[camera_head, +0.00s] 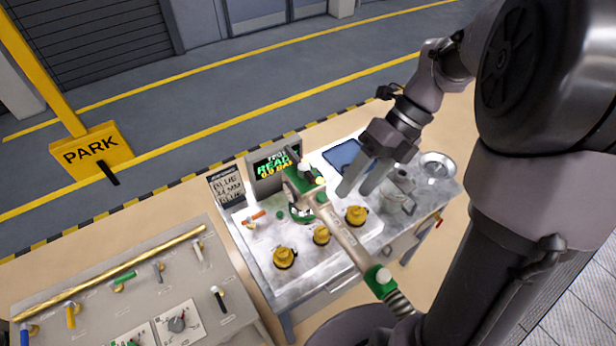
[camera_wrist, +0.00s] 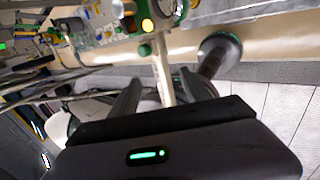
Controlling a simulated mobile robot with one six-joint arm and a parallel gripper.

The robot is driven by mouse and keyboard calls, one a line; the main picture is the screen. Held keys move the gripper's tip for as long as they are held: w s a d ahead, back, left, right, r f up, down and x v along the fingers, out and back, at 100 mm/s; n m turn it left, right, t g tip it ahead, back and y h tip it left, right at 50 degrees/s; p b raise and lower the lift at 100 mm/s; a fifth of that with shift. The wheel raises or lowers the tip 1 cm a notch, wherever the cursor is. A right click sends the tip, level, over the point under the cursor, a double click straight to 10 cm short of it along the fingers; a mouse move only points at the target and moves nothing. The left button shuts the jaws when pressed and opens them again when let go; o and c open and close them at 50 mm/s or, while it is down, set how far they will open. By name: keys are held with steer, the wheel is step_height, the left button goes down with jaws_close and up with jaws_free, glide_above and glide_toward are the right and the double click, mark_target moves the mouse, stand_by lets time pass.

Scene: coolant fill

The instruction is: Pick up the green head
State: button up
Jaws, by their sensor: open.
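The green head (camera_head: 301,212) shows in the head view as a green-ringed fitting at the far end of a beige boom (camera_head: 345,240), above a white-topped bench. The boom has a green joint (camera_head: 380,281) at its near end. My gripper (camera_head: 353,191) is open and empty, to the right of the head and apart from it in the picture. In the wrist view a green fitting (camera_wrist: 166,10) with a yellow light shows at the top, beyond my open fingers (camera_wrist: 163,80). A pale bar shows between the fingers, farther off. The boom partly hides the head.
Yellow fittings (camera_head: 284,258) stand on the bench near the boom. A screen (camera_head: 275,168) reading READY and a text sign (camera_head: 227,188) stand behind. A blue pad (camera_head: 345,154), metal jug (camera_head: 398,203) and metal dish (camera_head: 437,166) are at right. A control panel (camera_head: 150,270) is at left.

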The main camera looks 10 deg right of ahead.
mark_target(339, 219)
steer(key=shift+s+a+f, duration=0.45)
steer(key=shift+s+f, duration=0.1)
steer(key=shift+f, duration=0.1)
steer(key=shift+s+a+f, duration=0.45)
steer(key=shift+s+f, duration=0.05)
steer(key=shift+f, duration=0.1)
steer(key=x, duration=0.7)
steer(key=shift+w+f+b, duration=0.25)
steer(key=shift+f+b, duration=0.05)
steer(key=shift+w+a+f, duration=0.1)
steer(key=shift+a+f, duration=0.25)
steer(key=shift+f, duration=0.2)
steer(key=shift+w+a+f, duration=0.1)
steer(key=shift+a+f, duration=0.25)
steer(key=shift+f, duration=0.2)
steer(key=shift+s+r, duration=0.1)
steer(key=shift+s, duration=0.15)
steer(key=c, duration=0.6)
steer(key=shift+w, duration=0.15)
jaws_close()
